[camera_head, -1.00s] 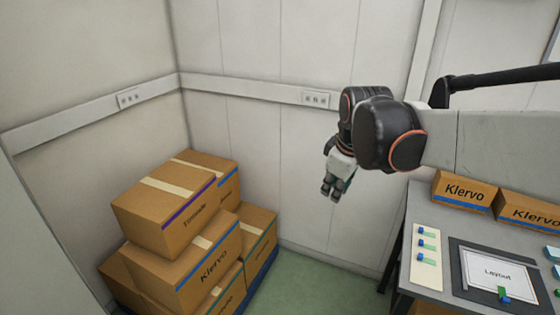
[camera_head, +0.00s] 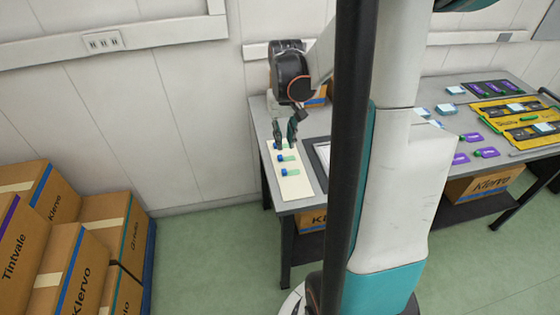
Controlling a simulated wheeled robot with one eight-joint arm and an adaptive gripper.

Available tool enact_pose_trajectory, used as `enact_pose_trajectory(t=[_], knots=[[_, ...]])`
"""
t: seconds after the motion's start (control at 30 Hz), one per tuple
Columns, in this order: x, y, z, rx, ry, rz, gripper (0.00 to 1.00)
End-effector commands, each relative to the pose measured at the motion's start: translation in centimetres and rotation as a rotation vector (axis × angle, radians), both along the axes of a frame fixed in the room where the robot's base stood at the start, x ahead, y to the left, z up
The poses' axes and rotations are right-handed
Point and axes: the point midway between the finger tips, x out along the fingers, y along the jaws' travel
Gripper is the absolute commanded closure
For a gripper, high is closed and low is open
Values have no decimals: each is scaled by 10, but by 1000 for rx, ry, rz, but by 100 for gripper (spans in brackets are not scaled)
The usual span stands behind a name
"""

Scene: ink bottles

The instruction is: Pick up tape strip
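The tape strips are small pale green strips with blue ends, lying in a row on a cream board (camera_head: 292,187) at the table's left end. The nearest tape strip (camera_head: 291,172) and the middle tape strip (camera_head: 290,158) are in plain view. The far tape strip lies under my gripper (camera_head: 285,144) and is mostly hidden by it. My gripper points down over the far end of the board, its two dark fingers apart. I cannot tell whether the fingers touch the far strip.
My own column and arm block the middle of the view and hide most of the layout panel (camera_head: 322,155). Yellow trays (camera_head: 535,140) and purple tags (camera_head: 461,158) are on the table's right part. Stacked cartons (camera_head: 85,235) stand at left; floor between is clear.

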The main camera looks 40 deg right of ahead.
Motion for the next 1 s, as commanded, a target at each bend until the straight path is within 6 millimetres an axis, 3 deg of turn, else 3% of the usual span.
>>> enact_pose_trajectory(t=[0.4,0.73,1.0], knots=[[0,-1,-73,1,1,-3,82],[1,-1,-92,1,1,-2,82],[2,-2,-130,1,1,-1,82]])
